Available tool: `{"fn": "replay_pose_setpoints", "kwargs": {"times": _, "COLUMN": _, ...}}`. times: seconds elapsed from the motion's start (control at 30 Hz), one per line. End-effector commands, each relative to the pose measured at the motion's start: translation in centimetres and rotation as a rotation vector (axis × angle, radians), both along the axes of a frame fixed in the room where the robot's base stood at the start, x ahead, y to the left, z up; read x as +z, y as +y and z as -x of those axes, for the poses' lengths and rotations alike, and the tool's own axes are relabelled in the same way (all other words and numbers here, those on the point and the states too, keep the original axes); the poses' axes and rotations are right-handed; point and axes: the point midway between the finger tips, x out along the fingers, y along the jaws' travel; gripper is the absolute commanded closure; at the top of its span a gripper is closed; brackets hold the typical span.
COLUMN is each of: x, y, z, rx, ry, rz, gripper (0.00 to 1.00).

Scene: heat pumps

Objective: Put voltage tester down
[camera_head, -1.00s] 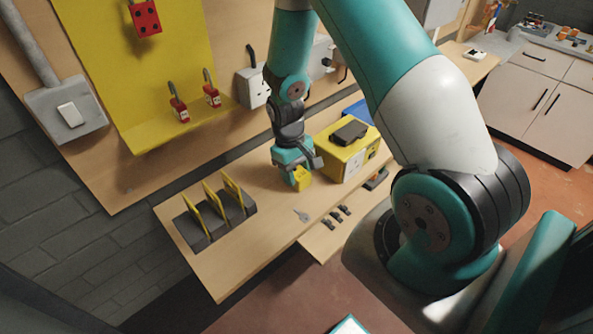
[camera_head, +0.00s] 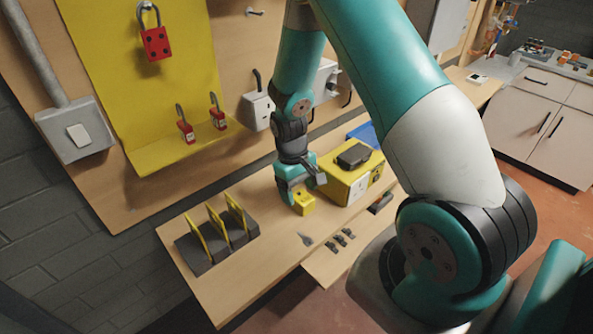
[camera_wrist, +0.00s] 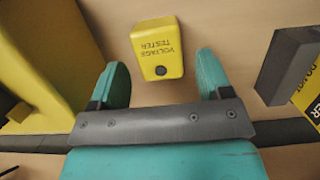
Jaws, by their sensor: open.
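The voltage tester (camera_wrist: 157,48) is a small yellow block with dark lettering on its face. In the wrist view it lies just beyond my fingertips, in front of the gap between them. My gripper (camera_wrist: 162,78) is open, with one teal finger on each side and nothing between them. In the head view the voltage tester (camera_head: 304,204) is on the wooden bench, right at my gripper (camera_head: 293,187), which hangs over it and hides part of it.
A yellow box (camera_head: 347,185) with a dark device on top stands right of my gripper. A dark rack (camera_head: 217,246) with yellow plates stands to the left. A key (camera_head: 305,239) and small dark parts (camera_head: 343,240) lie in front. Bare bench lies between rack and tester.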

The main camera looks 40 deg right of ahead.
Motion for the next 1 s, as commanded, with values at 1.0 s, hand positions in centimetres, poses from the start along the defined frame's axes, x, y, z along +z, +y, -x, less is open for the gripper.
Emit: {"fn": "replay_pose_setpoints", "kwargs": {"times": 1.0, "x": 22.8, "y": 17.8, "z": 10.3, "rx": 0.399, "ry": -0.249, "rz": -0.298, "gripper": 0.28}}
